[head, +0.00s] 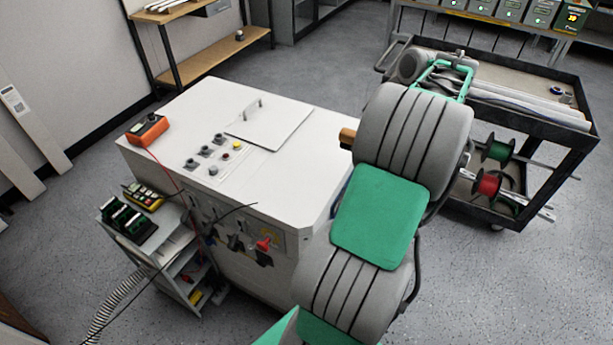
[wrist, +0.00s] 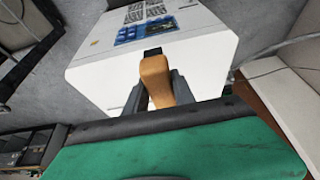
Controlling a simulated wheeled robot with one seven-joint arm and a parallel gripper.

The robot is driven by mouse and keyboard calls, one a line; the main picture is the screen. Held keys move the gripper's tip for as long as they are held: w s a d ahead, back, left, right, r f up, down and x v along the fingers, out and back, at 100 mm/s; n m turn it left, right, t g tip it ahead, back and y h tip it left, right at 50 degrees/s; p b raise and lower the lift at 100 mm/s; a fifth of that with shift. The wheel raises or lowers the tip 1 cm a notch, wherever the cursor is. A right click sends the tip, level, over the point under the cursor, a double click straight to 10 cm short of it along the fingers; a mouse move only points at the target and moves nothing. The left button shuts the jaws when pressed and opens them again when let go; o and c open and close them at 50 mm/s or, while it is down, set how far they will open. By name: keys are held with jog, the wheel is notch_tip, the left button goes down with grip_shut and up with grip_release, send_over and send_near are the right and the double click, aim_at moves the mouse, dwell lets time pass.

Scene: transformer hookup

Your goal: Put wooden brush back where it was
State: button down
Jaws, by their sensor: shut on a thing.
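The wooden brush (wrist: 155,78) shows in the wrist view as an orange-brown handle with a small dark part at its far end. My gripper (wrist: 159,95) is shut on it, with one dark finger on each side. In the head view a small wooden end of the brush (head: 347,137) sticks out left of my arm, near the right edge of the white cabinet top. The gripper itself is hidden behind my arm there. Whether the brush touches anything cannot be told.
The white cabinet (head: 222,104) has knobs and a hatch on top, with an orange device (head: 147,130) at its left corner. A small grey cart (head: 152,240) stands at its left. A black cart (head: 535,93) with cable spools is at right. A wooden shelf (head: 210,62) stands behind.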

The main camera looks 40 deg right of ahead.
jog(key=w+a+f, duration=0.2)
jog(key=w, duration=0.1)
jog(key=w+a+f, duration=0.3)
jog(key=w+a+f+p, duration=0.1)
jog(key=w+a+f, duration=0.2)
jog(key=shift+w+a+f, duration=0.1)
jog(key=shift+w+f, duration=0.05)
jog(key=shift+w, duration=0.15)
jog(key=shift+w+a+f, duration=0.2)
jog(key=shift+f, duration=0.1)
jog(key=f, duration=0.2)
jog(key=f+p, duration=0.1)
jog(key=shift+w+a+f, duration=0.2)
jog(key=shift+w+f, duration=0.05)
jog(key=shift+f, duration=0.4)
jog(key=c, duration=1.1)
grip_release()
jog(key=shift+o, duration=0.2)
